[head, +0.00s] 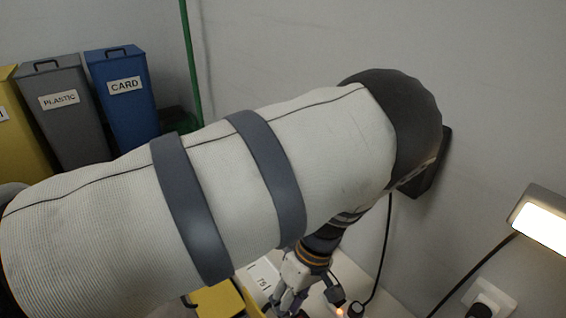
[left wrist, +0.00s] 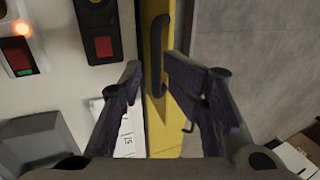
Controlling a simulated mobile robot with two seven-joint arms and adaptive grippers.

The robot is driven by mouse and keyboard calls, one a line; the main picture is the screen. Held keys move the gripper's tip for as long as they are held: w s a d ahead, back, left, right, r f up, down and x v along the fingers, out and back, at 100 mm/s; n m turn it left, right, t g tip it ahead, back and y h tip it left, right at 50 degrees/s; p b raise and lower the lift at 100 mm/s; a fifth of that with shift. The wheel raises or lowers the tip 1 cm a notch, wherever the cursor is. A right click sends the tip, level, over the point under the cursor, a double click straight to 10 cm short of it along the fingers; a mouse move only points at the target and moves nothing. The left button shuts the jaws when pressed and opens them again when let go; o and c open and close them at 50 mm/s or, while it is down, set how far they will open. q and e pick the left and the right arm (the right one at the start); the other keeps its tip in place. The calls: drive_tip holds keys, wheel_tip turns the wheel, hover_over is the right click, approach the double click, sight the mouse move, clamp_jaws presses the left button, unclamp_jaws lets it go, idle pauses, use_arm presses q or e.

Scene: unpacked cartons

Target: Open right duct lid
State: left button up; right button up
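A narrow yellow panel (left wrist: 161,140) with a dark bar handle (left wrist: 158,40) stands in the middle of the left wrist view; I cannot tell for sure that it is the right duct lid. A yellow surface (head: 216,300) also shows at the bottom of the head view. My left gripper (left wrist: 152,70) is open, one finger on each side of the handle, with gaps visible; contact cannot be told. It also shows in the head view (head: 284,302), partly cut off by the bottom edge. My left arm hides much of the scene. My right gripper is not in view.
Left of the panel is a pale surface with dark switch boxes (left wrist: 98,32), a lit orange lamp (left wrist: 22,28) and a printed white sheet (left wrist: 126,138). Grey (head: 65,115) and blue (head: 125,100) bins stand at back left. A lit lamp (head: 545,222) is at right.

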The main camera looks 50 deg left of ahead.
use_arm(q)
drive_tip(key=v, duration=0.8)
drive_tip(key=shift+r, duration=0.15)
drive_tip(key=shift+c, duration=0.6)
